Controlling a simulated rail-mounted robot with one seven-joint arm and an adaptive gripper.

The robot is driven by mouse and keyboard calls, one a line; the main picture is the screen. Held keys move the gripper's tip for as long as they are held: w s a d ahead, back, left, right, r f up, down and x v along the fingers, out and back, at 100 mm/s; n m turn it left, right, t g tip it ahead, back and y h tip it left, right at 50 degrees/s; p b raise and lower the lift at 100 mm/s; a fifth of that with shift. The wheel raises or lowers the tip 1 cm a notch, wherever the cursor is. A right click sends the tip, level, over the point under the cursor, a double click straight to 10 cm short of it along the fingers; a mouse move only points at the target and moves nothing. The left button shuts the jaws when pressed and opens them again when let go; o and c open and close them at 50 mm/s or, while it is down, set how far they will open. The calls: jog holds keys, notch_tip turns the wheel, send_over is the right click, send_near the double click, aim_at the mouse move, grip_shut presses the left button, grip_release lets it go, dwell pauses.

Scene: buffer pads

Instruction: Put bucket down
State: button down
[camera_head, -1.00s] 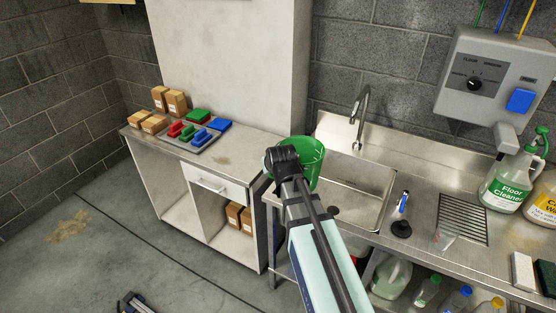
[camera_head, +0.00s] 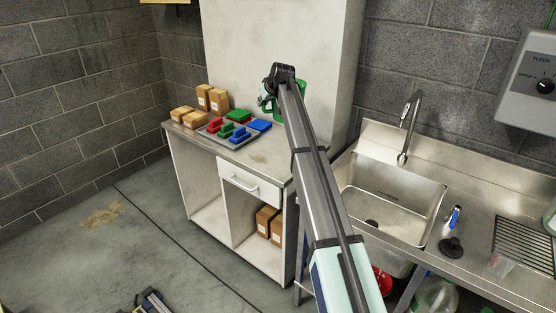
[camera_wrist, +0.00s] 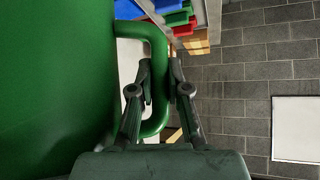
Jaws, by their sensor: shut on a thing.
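The green bucket (camera_head: 302,92) is mostly hidden behind my arm in the head view. It appears above the back right part of the cabinet top (camera_head: 262,160), and I cannot tell how high above it. In the wrist view the bucket wall (camera_wrist: 50,80) fills the left side, and its green looped handle (camera_wrist: 155,115) runs between my fingers. My gripper (camera_wrist: 163,85) is shut on that handle. In the head view my gripper (camera_head: 272,95) is beside the bucket, partly hidden by my wrist.
A tray (camera_head: 225,137) with red, green and blue pads stands on the cabinet top, with cardboard boxes (camera_head: 212,98) behind it. The front right of the top is bare. An empty steel sink (camera_head: 390,200) with a tall faucet (camera_head: 409,125) is to the right.

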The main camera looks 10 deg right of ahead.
aim_at(278, 118)
jog(key=shift+n+y, duration=0.5)
jog(key=shift+n, duration=0.1)
jog(key=f+p, duration=0.2)
jog(key=f, duration=0.4)
jog(key=f+p, duration=0.2)
jog(key=f, duration=0.5)
jog(key=a+f+p, duration=0.1)
jog(key=f+p, duration=0.1)
jog(key=f, duration=0.4)
jog(key=shift+w+f, duration=0.3)
jog(key=shift+f, duration=0.1)
jog(key=shift+f, duration=0.15)
jog(key=c, duration=1.1)
grip_release()
jog(key=shift+c, duration=0.2)
jog(key=shift+r, duration=0.2)
jog(key=b+v, duration=0.4)
jog(key=v, duration=0.8)
jog(key=shift+b, duration=0.3)
